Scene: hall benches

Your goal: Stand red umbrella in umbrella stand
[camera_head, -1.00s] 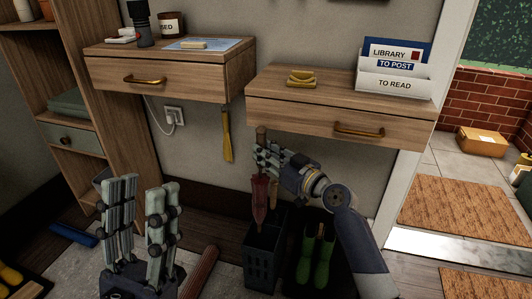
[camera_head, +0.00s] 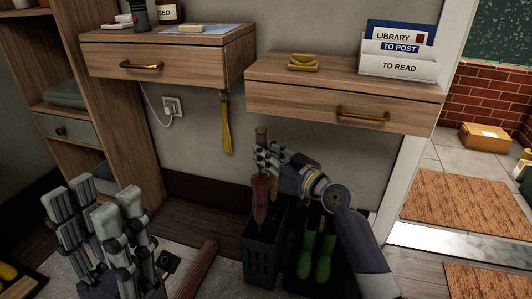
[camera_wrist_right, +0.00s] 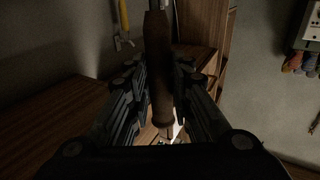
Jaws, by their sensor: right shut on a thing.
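The red umbrella (camera_head: 261,195) hangs upright, furled, with its brown handle at the top. My right gripper (camera_head: 268,158) is shut on the handle, which also shows between the fingers in the right wrist view (camera_wrist_right: 163,75). The dark slatted umbrella stand (camera_head: 262,262) is on the floor below. The umbrella's lower end is at the stand's opening; I cannot tell whether its tip is inside. A brown shaft behind the umbrella is partly hidden. My left gripper (camera_head: 90,212) is open and empty at the lower left, away from the stand.
Green boots (camera_head: 318,255) stand on a dark tray right of the stand. A rolled reddish object (camera_head: 197,268) lies left of it. A shelf unit (camera_head: 125,130) stands at left.

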